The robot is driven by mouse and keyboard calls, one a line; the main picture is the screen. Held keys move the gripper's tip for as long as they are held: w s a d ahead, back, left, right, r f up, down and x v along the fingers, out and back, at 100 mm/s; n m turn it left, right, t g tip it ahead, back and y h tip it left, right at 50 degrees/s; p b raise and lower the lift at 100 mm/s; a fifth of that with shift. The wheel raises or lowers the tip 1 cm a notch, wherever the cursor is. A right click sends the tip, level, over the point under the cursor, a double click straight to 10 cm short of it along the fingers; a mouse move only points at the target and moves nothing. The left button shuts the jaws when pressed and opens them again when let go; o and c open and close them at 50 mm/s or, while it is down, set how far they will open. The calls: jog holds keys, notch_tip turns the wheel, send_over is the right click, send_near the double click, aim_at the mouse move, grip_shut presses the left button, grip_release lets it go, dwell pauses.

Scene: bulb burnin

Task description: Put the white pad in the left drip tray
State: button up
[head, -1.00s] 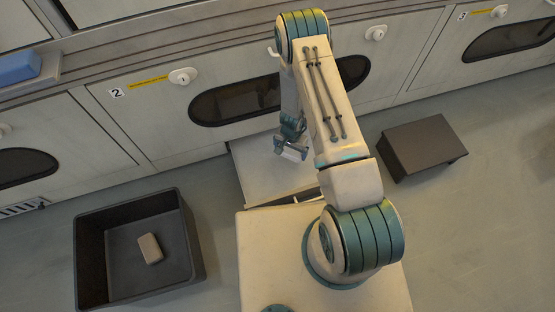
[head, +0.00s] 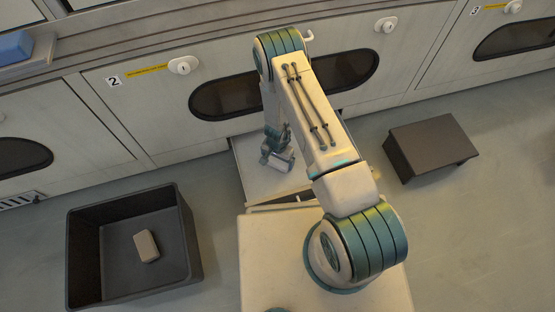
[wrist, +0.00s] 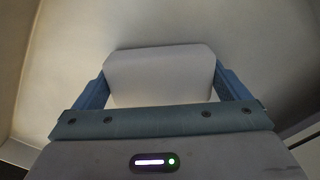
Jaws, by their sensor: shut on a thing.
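My gripper (head: 277,164) is shut on the white pad (head: 281,161), in the head view. The pad also shows in the wrist view (wrist: 158,72), held between the two blue fingers. The gripper and pad are over or inside a pale, pulled-out drip tray (head: 250,182) under door 2. I cannot tell whether the pad touches the tray floor. My arm hides the tray's right part. No second drip tray is clearly in view.
A dark open bin (head: 82,255) with a beige block (head: 146,246) in it stands on the floor at left. A dark low stool (head: 430,145) stands at right. A blue item (head: 14,47) lies on the ledge at upper left. Floor between bin and tray is clear.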

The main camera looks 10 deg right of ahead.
jog(key=shift+f, duration=0.1)
jog(key=o, duration=0.6)
